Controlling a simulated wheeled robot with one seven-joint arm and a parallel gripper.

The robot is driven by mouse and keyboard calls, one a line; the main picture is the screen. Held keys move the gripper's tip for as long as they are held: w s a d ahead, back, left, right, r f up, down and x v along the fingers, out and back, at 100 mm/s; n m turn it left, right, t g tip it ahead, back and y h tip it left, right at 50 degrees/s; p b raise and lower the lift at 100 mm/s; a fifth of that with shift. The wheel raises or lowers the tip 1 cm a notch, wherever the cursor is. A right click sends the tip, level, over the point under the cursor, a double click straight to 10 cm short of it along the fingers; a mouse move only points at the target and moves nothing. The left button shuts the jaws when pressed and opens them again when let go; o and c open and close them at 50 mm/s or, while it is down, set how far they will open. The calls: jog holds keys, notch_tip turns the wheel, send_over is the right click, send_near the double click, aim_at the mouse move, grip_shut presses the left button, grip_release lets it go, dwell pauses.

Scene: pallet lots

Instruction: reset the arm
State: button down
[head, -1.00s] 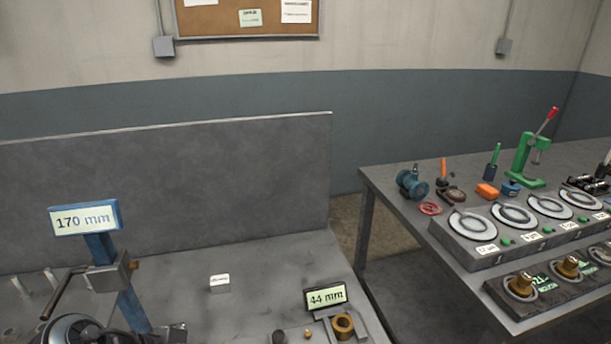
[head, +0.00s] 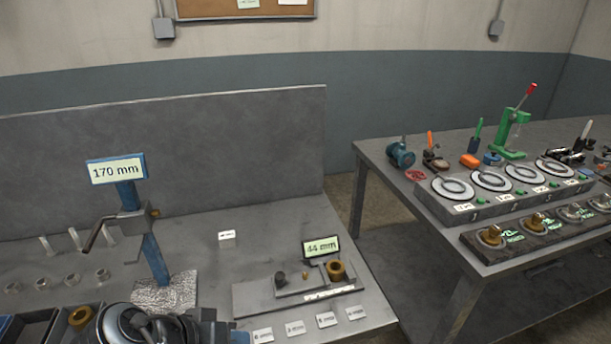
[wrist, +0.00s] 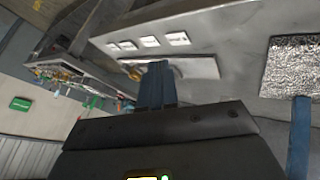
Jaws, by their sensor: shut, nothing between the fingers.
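My gripper (wrist: 157,82) shows in the wrist view as a narrow blue-grey pair of fingers, shut with nothing held. It points away over the grey workbench and is apart from the items there. In the head view part of my arm shows at the bottom left, in front of the bench (head: 225,285); the fingertips cannot be made out there.
A blue stand with a 170 mm sign (head: 116,170) rises on the bench beside my arm. A 44 mm sign (head: 320,247) and a brass ring (head: 336,270) sit to its right. A second table (head: 400,205) holds gauges, dials and a green press (head: 510,135).

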jog(key=w+d+f+n+t, duration=0.1)
jog(key=d+f, duration=0.2)
jog(key=d, duration=0.3)
jog(key=w+d+f+t+y, duration=0.1)
jog(key=w+d+f, duration=0.1)
jog(key=d, duration=0.4)
jog(key=w+d+f+n+t, duration=0.1)
jog(key=d+f, duration=0.2)
jog(key=d, duration=0.3)
jog(key=s+d+f+n+t+y, duration=0.1)
jog(key=s+d+f, duration=0.1)
jog(key=s+d, duration=0.3)
jog(key=s+d+f+n+y, duration=0.15)
jog(key=s+d, duration=0.25)
jog(key=d, duration=0.4)
jog(key=s+d+r+t+y, duration=0.1)
jog(key=s+d+r, duration=0.1)
jog(key=s, duration=0.5)
jog(key=s+d+r+t+y, duration=0.1)
jog(key=s+d+r+y, duration=0.1)
jog(key=s, duration=0.5)
jog(key=s+a+r+m+t+h, duration=0.1)
jog(key=s+a+r+m+t, duration=0.1)
jog(key=s+r, duration=1.1)
notch_tip(320, 180, up, 3)
jog(key=shift+r+m+t, duration=0.1)
jog(key=shift+m+t, duration=0.5)
jog(key=shift+m, duration=0.55)
